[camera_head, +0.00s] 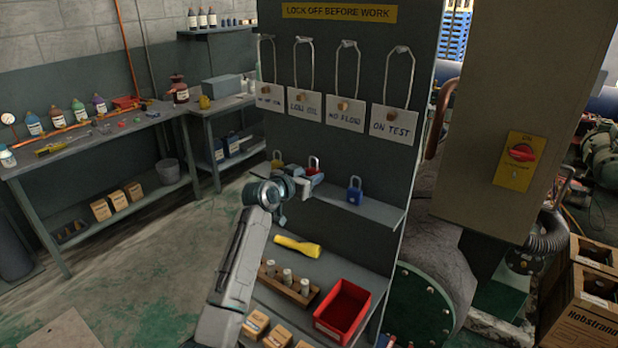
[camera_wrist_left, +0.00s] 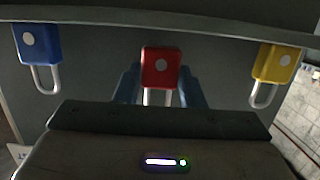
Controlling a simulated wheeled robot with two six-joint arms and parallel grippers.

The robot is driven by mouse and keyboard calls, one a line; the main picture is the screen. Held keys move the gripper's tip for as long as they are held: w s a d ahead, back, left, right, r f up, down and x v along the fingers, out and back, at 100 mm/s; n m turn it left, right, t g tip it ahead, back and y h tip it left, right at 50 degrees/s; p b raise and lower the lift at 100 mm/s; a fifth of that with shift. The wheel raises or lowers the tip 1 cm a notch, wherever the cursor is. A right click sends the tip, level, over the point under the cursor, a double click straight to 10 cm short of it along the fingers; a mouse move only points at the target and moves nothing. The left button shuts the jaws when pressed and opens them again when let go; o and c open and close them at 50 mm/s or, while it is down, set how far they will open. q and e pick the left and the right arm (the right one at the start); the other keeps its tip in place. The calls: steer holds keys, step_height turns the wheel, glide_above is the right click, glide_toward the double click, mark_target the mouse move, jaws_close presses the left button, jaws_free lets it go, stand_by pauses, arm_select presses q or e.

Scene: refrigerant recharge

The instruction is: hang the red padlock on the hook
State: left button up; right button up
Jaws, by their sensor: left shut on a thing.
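The red padlock (camera_head: 313,166) is at the shelf on the grey panel, with its shackle up. My left gripper (camera_head: 304,186) reaches it from the front and is shut on it. In the left wrist view the red padlock (camera_wrist_left: 161,67) sits between my two blue-grey fingers (camera_wrist_left: 155,88), which hide part of its shackle. I cannot tell whether it touches the shelf or is slightly above it. Several hooks run along the upper panel, one of them at the right (camera_head: 402,49), with wire loops and tags below. I cannot tell which hook is meant. My right gripper is not in view.
A blue padlock (camera_head: 354,191) and a yellow padlock (camera_wrist_left: 277,62) stand on either side of the red one. The shelf (camera_head: 385,213) juts from the panel. Below are a yellow flashlight (camera_head: 297,246) and a red bin (camera_head: 342,311). Space in front of the tags looks clear.

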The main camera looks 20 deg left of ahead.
arm_select(q)
steer(key=f+p+v, duration=0.1)
steer(key=p+v, duration=0.2)
steer(key=v, duration=0.5)
steer(key=shift+s+f, duration=0.25)
steer(key=shift+s, duration=0.05)
stand_by(0.5)
steer(key=s+d+f+n+y+b, duration=0.1)
steer(key=s+f+n+y+b, duration=0.1)
steer(key=s+f+b, duration=0.3)
steer(key=s+d+f+n+t+y+b, duration=0.1)
steer(key=s+d+f+n+y+b, duration=0.1)
steer(key=s+f+b, duration=0.3)
steer(key=s+f+y, duration=0.1)
steer(key=s+f, duration=0.3)
steer(key=s, duration=0.5)
steer(key=shift+s+f, duration=0.2)
